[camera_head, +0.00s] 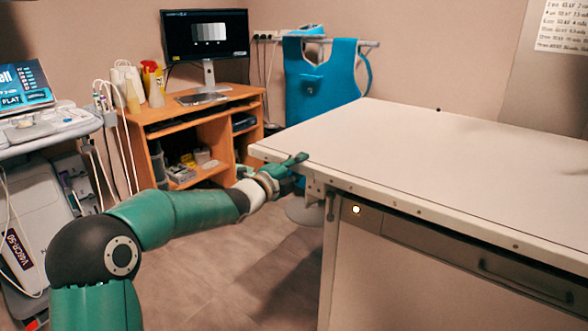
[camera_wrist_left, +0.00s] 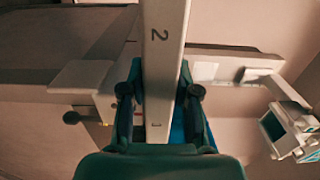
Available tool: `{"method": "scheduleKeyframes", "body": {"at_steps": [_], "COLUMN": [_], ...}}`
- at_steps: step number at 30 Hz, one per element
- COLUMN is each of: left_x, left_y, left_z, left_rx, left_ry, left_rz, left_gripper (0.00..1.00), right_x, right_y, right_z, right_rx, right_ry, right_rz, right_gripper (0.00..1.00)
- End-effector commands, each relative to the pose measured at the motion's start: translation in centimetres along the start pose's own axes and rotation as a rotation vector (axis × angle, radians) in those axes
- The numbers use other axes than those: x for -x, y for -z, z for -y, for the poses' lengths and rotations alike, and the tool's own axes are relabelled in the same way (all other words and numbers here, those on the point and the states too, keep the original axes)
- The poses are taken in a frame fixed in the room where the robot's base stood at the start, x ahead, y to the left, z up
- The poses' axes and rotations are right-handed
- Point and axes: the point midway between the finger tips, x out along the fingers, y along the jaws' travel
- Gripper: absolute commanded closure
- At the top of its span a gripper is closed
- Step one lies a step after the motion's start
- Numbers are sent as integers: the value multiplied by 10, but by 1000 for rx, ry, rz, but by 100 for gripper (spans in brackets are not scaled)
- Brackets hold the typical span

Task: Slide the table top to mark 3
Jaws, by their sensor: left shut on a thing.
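The pale table top (camera_head: 440,160) fills the right of the head view, over a fixed base with a drawer front. My left gripper (camera_head: 290,168) is at its near left corner, shut on the edge. In the left wrist view, a pale bar-like edge of the table top (camera_wrist_left: 166,20) runs between the two fingers of the left gripper (camera_wrist_left: 160,80). It bears a printed mark 2 (camera_wrist_left: 158,35) beyond the fingertips and a mark 1 (camera_wrist_left: 155,124) nearer the palm. Mark 3 is not visible. My right gripper is out of view.
A wooden desk (camera_head: 215,110) with a monitor (camera_head: 207,35) stands behind at the left. A blue apron (camera_head: 318,85) hangs on the wall rail beyond the table. An ultrasound-like cart (camera_head: 35,140) is at far left. Floor (camera_head: 215,265) beside the table is clear.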

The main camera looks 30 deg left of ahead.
Motion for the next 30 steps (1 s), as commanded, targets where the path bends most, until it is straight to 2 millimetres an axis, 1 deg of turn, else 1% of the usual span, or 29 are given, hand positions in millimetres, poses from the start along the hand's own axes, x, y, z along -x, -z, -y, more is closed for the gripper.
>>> {"method": "scheduleKeyframes", "body": {"at_steps": [1, 4, 5, 6, 9, 17, 22, 26, 30], "left_x": [0, 0, 0, 0, 0, 0, 8, 24, 52], "left_y": [-1, -2, -2, -2, -2, -2, -3, -3, -3], "left_z": [-4, -4, -4, -4, -3, -1, 0, 0, 0], "left_rx": [-1, -1, -1, -1, -1, -1, -1, -1, -2], "left_ry": [-9, -10, -10, -10, -8, -4, -2, -3, -4], "left_rz": [2, 3, 3, 4, 4, 4, 5, 6, 6], "left_gripper": [100, 100, 65, 58, 44, 44, 44, 44, 44], "right_x": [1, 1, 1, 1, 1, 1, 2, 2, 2], "right_y": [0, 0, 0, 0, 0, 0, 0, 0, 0], "right_z": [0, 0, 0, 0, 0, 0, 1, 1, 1], "right_rx": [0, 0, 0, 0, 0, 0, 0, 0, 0], "right_ry": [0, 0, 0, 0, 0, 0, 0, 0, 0], "right_rz": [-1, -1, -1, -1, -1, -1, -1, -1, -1], "right_gripper": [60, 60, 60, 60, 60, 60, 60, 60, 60]}}
